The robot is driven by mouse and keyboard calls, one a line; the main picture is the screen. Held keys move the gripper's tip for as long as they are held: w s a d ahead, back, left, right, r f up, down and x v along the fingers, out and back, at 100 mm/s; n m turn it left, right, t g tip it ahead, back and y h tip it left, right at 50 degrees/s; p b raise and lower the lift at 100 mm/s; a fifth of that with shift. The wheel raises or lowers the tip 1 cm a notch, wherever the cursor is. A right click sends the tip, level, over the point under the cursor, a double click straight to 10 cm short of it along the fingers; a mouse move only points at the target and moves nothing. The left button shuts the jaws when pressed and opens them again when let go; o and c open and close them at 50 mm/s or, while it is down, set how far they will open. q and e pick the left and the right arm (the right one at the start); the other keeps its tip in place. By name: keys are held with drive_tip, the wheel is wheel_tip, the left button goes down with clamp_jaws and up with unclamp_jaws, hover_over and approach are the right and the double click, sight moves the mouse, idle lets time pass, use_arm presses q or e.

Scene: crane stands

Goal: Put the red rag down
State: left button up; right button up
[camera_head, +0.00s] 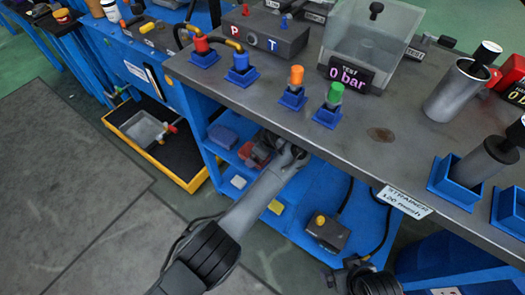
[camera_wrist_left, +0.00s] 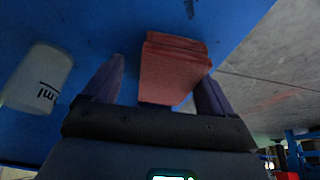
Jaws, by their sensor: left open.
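The red rag (camera_wrist_left: 176,72) is a folded, layered block on a blue surface in the left wrist view. In the head view it shows as a red patch (camera_head: 256,153) on the blue lower shelf under the bench. My left gripper (camera_wrist_left: 158,88) is open, with one finger on each side of the rag and visible gaps between. In the head view my left gripper (camera_head: 292,156) reaches under the bench edge, beside the rag. Whether the rag touches the palm is hard to tell.
A white labelled container (camera_wrist_left: 38,78) stands beside the left finger.

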use_arm(q)
drive_tip(key=shift+s+a+f, duration=0.15)
drive_tip(key=shift+a+f, duration=0.1)
drive_tip(key=shift+f, duration=0.2)
drive_tip(key=shift+b, duration=0.35)
drive_tip(key=shift+s+r+p, duration=0.25)
drive_tip(key=shift+r+p, duration=0.2)
drive_tip(key=shift+r, duration=0.5)
drive_tip(key=p+v, duration=0.3)
drive_tip(key=p, duration=0.1)
drive_tip(key=shift+a, duration=0.15)
drive_tip(key=s+d, duration=0.2)
drive_tip(key=d, duration=0.1)
drive_tip(key=s+d, duration=0.1)
drive_tip(key=d, duration=0.1)
drive_tip(key=shift+f, duration=0.3)
drive_tip(key=s+d, duration=0.1)
drive_tip(key=s+d+b, duration=0.1)
drive_tip(key=s+d, duration=0.1)
drive_tip(key=shift+d+f, duration=0.15)
drive_tip(key=shift+f, duration=0.1)
drive_tip(key=shift+s+d+r+b, duration=0.15)
drive_tip(key=shift+s+d+b, duration=0.05)
drive_tip(key=shift+d+b, duration=0.2)
drive_tip(key=shift+s+d+r+b, duration=0.1)
drive_tip(key=shift+s+d+b, duration=0.15)
drive_tip(key=shift+d, duration=0.2)
drive_tip(key=shift+s, duration=0.1)
